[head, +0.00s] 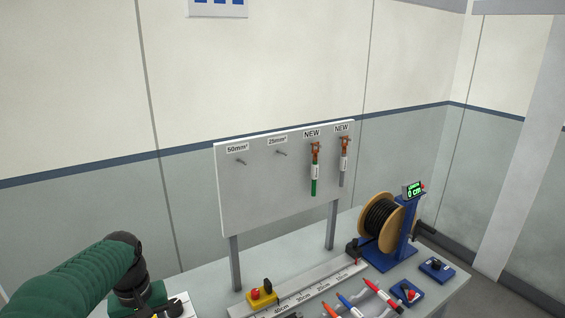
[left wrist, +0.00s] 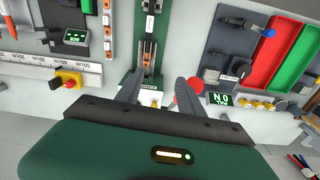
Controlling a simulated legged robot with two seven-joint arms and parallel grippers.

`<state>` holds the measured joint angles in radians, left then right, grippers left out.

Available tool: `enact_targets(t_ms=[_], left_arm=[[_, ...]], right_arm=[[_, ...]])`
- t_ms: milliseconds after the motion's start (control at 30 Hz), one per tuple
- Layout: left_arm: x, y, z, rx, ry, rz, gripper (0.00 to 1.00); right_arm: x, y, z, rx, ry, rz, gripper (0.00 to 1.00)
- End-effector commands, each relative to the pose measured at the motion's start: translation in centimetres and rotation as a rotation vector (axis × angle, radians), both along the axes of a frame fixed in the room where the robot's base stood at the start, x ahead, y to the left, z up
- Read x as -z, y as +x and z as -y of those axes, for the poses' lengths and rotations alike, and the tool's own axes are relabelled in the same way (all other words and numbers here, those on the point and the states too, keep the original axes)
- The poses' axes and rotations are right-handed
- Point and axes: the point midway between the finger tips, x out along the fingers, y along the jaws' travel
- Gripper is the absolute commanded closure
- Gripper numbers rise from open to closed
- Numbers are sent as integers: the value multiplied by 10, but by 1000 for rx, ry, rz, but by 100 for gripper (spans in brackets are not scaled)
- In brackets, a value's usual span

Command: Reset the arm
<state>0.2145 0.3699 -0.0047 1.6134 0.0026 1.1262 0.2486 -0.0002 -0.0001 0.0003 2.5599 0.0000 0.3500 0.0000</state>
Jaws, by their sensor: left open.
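My left arm (head: 85,272) comes in from the lower left of the head view in a green sleeve, bent at a black joint; its fingertips are out of that view. In the left wrist view my left gripper (left wrist: 158,92) is open, its two grey fingers apart. A green panel (left wrist: 139,60) with a column of parts lies beyond the fingers. A small white item shows between them; I cannot tell whether they touch it. A round red part (left wrist: 188,91) shows behind the right finger. My right gripper is in neither view.
In the head view a grey board (head: 265,185) with hooks and two hanging tools stands on the bench. A cable spool (head: 381,222), a ruler strip (head: 310,283) and several pens lie right of my arm. Red (left wrist: 270,52) and green (left wrist: 297,62) trays show in the left wrist view.

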Motion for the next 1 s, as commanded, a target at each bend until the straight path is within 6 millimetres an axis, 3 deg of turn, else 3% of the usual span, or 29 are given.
enact_targets(t_ms=[267, 367, 600, 700, 1000], left_arm=[[46, -34, 40, 143, 17, 58, 55], [69, -57, 56, 219, 24, 90, 55], [130, -133, 92, 424, 49, 180, 55], [138, -148, 97, 460, 54, 197, 55], [139, -149, 99, 466, 56, 199, 55]], right_arm=[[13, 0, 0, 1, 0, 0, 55], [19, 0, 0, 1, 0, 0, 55], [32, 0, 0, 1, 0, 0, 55], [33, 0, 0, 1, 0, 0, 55], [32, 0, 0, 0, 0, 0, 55]])
